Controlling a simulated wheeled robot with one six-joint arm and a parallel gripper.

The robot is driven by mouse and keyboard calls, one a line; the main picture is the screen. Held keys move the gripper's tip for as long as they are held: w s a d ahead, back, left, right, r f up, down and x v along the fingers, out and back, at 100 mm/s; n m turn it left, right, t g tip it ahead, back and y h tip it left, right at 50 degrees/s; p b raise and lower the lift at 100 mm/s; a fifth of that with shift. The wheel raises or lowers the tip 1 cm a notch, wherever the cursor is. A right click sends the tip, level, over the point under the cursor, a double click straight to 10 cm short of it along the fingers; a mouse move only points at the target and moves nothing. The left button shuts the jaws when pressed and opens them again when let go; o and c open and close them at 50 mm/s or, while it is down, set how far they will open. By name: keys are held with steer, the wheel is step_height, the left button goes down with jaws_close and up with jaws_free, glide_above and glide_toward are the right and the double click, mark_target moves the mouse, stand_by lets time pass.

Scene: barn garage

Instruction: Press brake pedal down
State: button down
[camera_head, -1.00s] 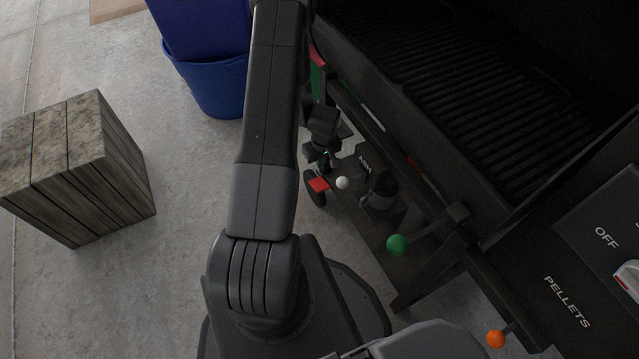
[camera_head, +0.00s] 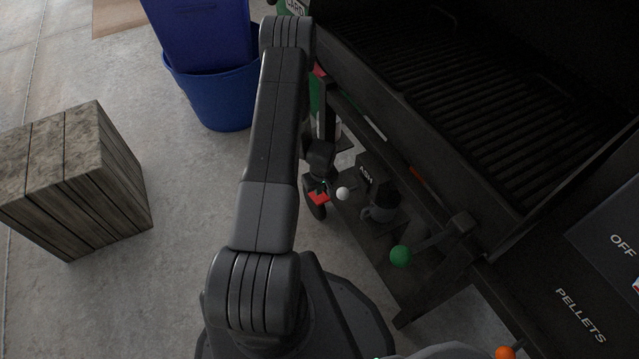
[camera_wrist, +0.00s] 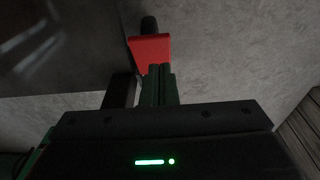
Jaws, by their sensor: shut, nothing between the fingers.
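The brake pedal is a small red plate (camera_head: 319,198) beside a black caster wheel at the lower left end of the black grill cart. In the wrist view the red pedal (camera_wrist: 150,50) is just beyond my fingertips, with a dark rounded wheel part behind it. My gripper (camera_wrist: 160,70) is shut and empty, its fingertips overlapping the near edge of the pedal in the picture. I cannot tell whether they touch it. In the head view my gripper (camera_head: 318,186) is low by the pedal, partly hidden in dark shapes.
A wooden crate (camera_head: 75,180) and a blue bin (camera_head: 215,90) stand left. Concrete floor between is clear.

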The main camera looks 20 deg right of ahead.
mark_target(321, 203)
steer(key=shift+s+d+f+b, duration=0.1)
steer(key=shift+s+f, duration=0.15)
steer(key=shift+f, duration=0.3)
steer(key=shift+s+a+f+b, duration=0.15)
steer(key=shift+s+f, duration=0.1)
steer(key=shift+f, duration=0.25)
steer(key=shift+s+d+f+b, duration=0.15)
steer(key=shift+s+f, duration=0.1)
steer(key=shift+f, duration=0.3)
steer(key=shift+s+f+b, duration=0.25)
steer(key=shift+f+b, duration=0.45)
steer(key=shift+b, duration=0.4)
steer(key=s+f+b, duration=0.1)
steer(key=b, duration=0.2)
steer(key=s+f+b, duration=0.1)
steer(key=f+b, duration=0.1)
steer(key=b, duration=0.2)
steer(key=shift+f, duration=0.2)
